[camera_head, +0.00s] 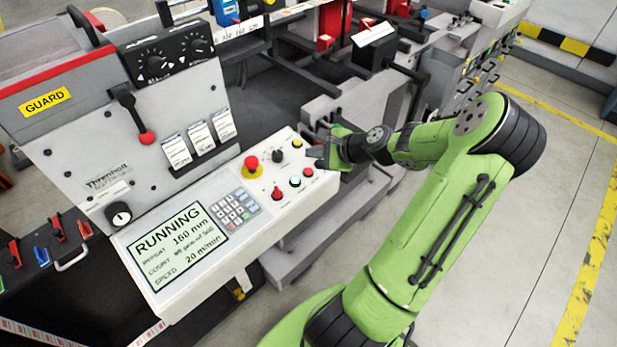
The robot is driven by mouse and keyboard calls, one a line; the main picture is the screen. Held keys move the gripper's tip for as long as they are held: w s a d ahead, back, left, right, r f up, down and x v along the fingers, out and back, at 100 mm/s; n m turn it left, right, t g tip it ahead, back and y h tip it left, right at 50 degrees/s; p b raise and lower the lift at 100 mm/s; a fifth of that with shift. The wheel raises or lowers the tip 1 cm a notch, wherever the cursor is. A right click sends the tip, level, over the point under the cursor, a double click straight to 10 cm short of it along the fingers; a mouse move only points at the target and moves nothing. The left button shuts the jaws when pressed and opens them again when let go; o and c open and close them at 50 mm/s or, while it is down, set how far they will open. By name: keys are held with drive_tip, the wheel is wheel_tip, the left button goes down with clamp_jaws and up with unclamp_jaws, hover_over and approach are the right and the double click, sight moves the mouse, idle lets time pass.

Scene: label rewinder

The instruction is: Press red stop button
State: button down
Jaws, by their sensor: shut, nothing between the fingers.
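The control panel (178,285) is a white sloping console in the middle of the view. A small flat red button (308,172) sits near its right end. A larger red mushroom button (251,162) on a yellow base stands to the left, above the keypad. My gripper (316,156) is at the panel's right end, close above and beside the small red button. It is shut and empty. I cannot tell whether its tips touch the panel. The display (180,245) reads RUNNING, 160 mm and 20 m/min.
Black knobs (278,156), a red rotary knob (277,193) and a pale button (295,181) crowd around the small red button. A grey upright panel with a red-tipped lever (147,137) stands behind. Machine frames lie beyond my gripper. Open floor (520,230) is at right.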

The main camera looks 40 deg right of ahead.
sight(308, 172)
drive_tip(key=f+b, duration=0.1)
drive_tip(key=f, duration=0.1)
drive_tip(key=f+b, duration=0.1)
drive_tip(key=f, duration=0.1)
drive_tip(key=shift+w+f+b, duration=0.1)
drive_tip(key=shift+w+b, duration=0.15)
drive_tip(key=shift+b, duration=0.1)
drive_tip(key=shift+w+f, duration=0.1)
drive_tip(key=shift+f, duration=0.2)
idle(1.3)
drive_tip(key=shift+f, duration=0.35)
drive_tip(key=shift+w+f+b, duration=0.1)
drive_tip(key=shift+f+b, duration=0.25)
drive_tip(key=shift+f, duration=0.15)
idle(0.5)
drive_tip(key=shift+r+p, duration=0.95)
drive_tip(key=shift+p, duration=0.1)
